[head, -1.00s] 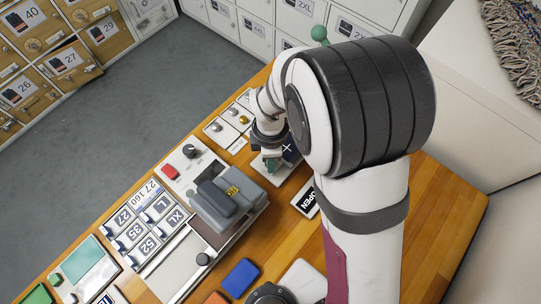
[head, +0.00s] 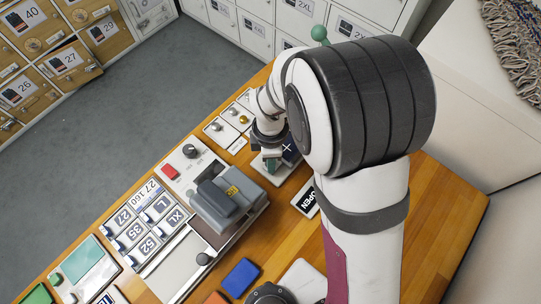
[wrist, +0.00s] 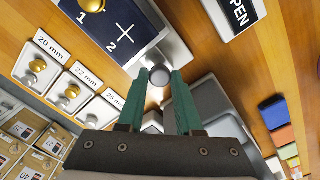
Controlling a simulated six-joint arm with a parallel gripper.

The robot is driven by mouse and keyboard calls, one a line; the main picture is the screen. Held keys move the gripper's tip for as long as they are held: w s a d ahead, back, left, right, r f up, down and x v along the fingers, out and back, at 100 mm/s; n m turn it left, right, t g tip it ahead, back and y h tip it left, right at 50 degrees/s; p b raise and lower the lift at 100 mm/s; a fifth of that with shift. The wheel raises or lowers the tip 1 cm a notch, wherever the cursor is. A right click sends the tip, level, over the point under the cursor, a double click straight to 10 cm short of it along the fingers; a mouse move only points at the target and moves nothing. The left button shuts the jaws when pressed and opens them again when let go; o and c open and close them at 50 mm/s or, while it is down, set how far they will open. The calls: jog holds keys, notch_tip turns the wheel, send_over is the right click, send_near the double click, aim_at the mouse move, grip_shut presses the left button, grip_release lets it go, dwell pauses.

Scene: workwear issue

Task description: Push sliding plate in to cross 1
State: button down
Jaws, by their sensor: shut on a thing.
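The sliding plate (wrist: 112,22) is dark blue, with a white cross, the numbers 1 and 2 and a brass dome (wrist: 92,4) on it. It lies in a light grey holder (wrist: 176,50) in the wrist view. My gripper (wrist: 158,77) has green fingers and is shut on a round grey knob (wrist: 160,74) at the holder's near end. How the knob joins the plate is hidden. In the head view my gripper (head: 271,161) is at the left of the plate (head: 290,150), which my arm partly covers.
A grey press-like device (head: 228,203) stands close to the left of my gripper in the head view. Cards with knobs, marked 20 mm and 22 mm (wrist: 78,92), lie to the left in the wrist view. An OPEN sign (wrist: 236,12) lies to the right.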

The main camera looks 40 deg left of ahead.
jog(key=w, duration=0.8)
jog(key=shift+w, duration=0.3)
jog(key=c, duration=0.6)
grip_release()
notch_tip(320, 180, up, 16)
jog(key=shift+f, duration=0.1)
